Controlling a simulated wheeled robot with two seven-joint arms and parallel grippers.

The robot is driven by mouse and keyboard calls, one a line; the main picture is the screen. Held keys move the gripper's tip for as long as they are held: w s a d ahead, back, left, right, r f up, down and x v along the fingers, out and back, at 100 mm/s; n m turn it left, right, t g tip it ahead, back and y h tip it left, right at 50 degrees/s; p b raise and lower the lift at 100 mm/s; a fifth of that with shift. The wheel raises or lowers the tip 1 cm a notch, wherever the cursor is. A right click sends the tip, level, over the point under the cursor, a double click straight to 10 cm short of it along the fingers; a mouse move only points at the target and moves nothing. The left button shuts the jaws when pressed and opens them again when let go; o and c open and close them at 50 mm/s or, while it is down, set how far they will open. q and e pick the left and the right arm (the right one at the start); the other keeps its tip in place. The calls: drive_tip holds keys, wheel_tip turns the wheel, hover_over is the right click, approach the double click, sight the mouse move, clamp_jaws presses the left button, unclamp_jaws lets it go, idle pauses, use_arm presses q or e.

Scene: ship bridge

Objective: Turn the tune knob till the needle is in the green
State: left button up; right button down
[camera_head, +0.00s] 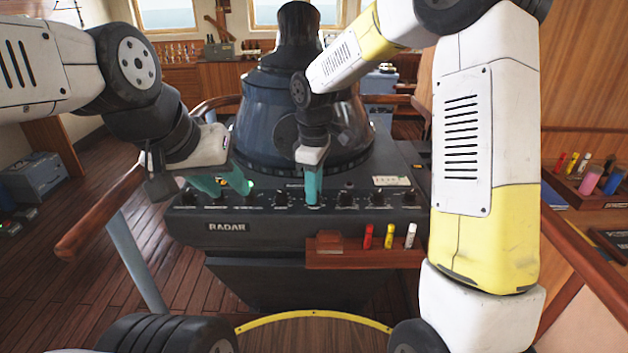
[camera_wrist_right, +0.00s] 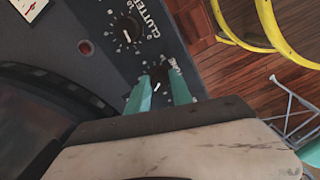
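The radar console (camera_head: 228,227) has a row of dark knobs along its sloping front panel. My right gripper (camera_head: 312,190) points down at a knob in the middle of the row. In the right wrist view its teal fingers (camera_wrist_right: 160,88) stand on both sides of a small black knob (camera_wrist_right: 158,78), close against it. My left gripper (camera_head: 222,186) is open and empty over the panel's left end.
A lit green lamp (camera_head: 249,184) is by the left fingers. A CLUTTER knob (camera_wrist_right: 128,30) neighbours the gripped one. A wooden ledge (camera_head: 350,259) with red, yellow and white markers juts out below the panel. A wooden rail (camera_head: 95,220) runs at the left.

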drive_tip(key=m, duration=0.5)
idle(0.4)
drive_tip(key=c, duration=1.1)
unclamp_jaws()
drive_tip(key=shift+c, duration=0.2)
wheel_tip(320, 180, up, 7)
drive_tip(key=shift+f, duration=0.1)
drive_tip(key=shift+r, duration=0.55)
